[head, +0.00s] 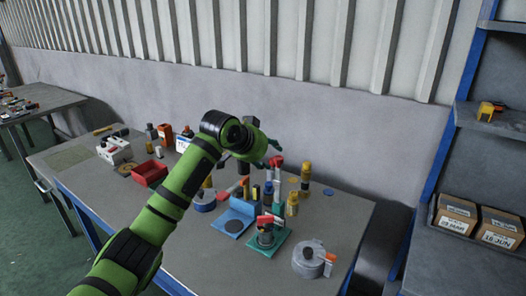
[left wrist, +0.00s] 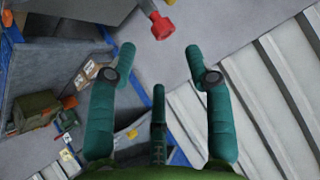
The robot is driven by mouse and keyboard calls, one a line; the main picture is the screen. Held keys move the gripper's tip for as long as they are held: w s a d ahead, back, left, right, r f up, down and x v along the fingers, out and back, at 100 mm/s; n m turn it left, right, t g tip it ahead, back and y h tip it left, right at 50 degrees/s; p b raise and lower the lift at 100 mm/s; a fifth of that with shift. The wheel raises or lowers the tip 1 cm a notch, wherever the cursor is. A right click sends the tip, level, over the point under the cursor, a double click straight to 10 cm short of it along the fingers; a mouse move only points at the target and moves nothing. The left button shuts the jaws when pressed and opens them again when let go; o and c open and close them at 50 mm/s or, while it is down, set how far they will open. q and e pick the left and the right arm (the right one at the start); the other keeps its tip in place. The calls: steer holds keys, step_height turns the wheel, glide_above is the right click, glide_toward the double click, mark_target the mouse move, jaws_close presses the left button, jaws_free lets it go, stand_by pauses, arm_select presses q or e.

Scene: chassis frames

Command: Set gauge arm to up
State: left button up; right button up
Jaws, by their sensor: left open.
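My left gripper (head: 262,156) is above the back of the workbench, with its teal fingers spread open. A red knob (head: 276,160) sits close by its fingertips, at the top of a pale upright piece. In the left wrist view the red knob (left wrist: 162,26) is on a grey rod, just beyond the gap between the open fingertips (left wrist: 160,50). The knob looks like the end of the gauge arm, but its pivot is hidden or too small to tell. No contact between fingers and knob shows. My right gripper is not in view.
The workbench (head: 340,215) holds a blue stand (head: 233,222), a green-based fixture (head: 266,238), a grey round part (head: 308,260), yellow-topped bottles (head: 292,205) and a red bin (head: 150,172). A wall stands behind. A shelf with boxes (head: 456,214) is at right.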

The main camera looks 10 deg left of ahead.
arm_select(q)
steer(key=v, duration=0.2)
steer(key=shift+s+a+r, duration=0.1)
steer(key=shift+s+r, duration=0.1)
